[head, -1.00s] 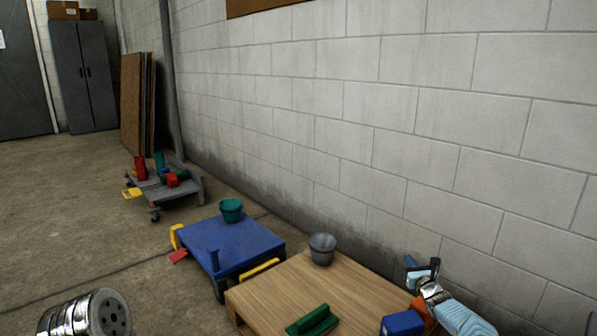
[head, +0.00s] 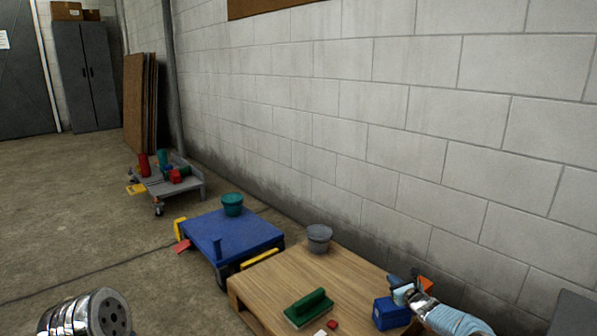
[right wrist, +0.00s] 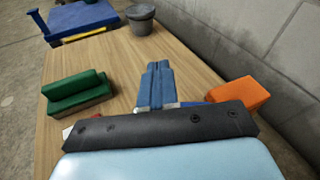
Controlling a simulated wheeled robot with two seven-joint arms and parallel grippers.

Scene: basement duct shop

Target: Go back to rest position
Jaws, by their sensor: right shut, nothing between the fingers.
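My right gripper (head: 398,283) is above the right side of the wooden table (head: 300,278), close to a blue block (head: 385,314) and an orange block (head: 425,283). In the right wrist view its blue fingers (right wrist: 157,85) are together and hold nothing, pointing along the tabletop toward a grey bucket (right wrist: 140,18). The orange block also shows there, right of the fingers (right wrist: 238,93). My left gripper is out of view; only a silver part of my own body shows at the lower left of the head view.
A green handled block (head: 309,308) and a small red block (head: 332,324) lie on the table. The grey bucket stands at its back (head: 319,238). A blue platform (head: 232,238) with a teal bucket (head: 232,204) and a loaded grey cart (head: 187,183) stand beyond. A block wall runs along the right.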

